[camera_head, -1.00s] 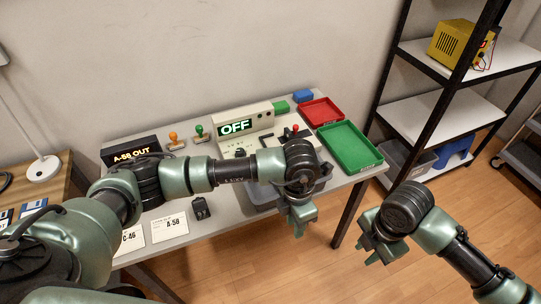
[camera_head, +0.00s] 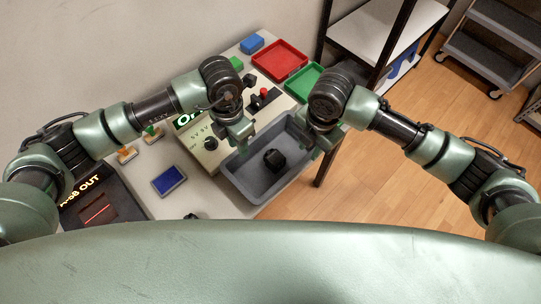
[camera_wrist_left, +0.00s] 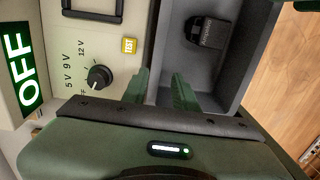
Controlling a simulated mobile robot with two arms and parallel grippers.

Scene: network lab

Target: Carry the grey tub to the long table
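The grey tub (camera_head: 247,188) stands at the table's front edge with a black block (camera_head: 274,160) inside. It also shows in the left wrist view (camera_wrist_left: 215,75), with the block (camera_wrist_left: 207,32) in it. My left gripper (camera_head: 240,136) is at the tub's left wall. In the left wrist view its fingers (camera_wrist_left: 162,92) are apart, one on each side of the rim. My right gripper (camera_head: 312,148) is at the tub's right end, its fingertips too small and dark to read. The long table cannot be made out.
A power supply with an OFF display (camera_wrist_left: 20,70) stands close beside the tub. A red tray (camera_head: 280,60), a green tray (camera_head: 303,82) and a blue stamp pad (camera_head: 169,181) lie on the table. Shelving (camera_head: 365,40) stands behind; wood floor (camera_head: 420,110) is clear at right.

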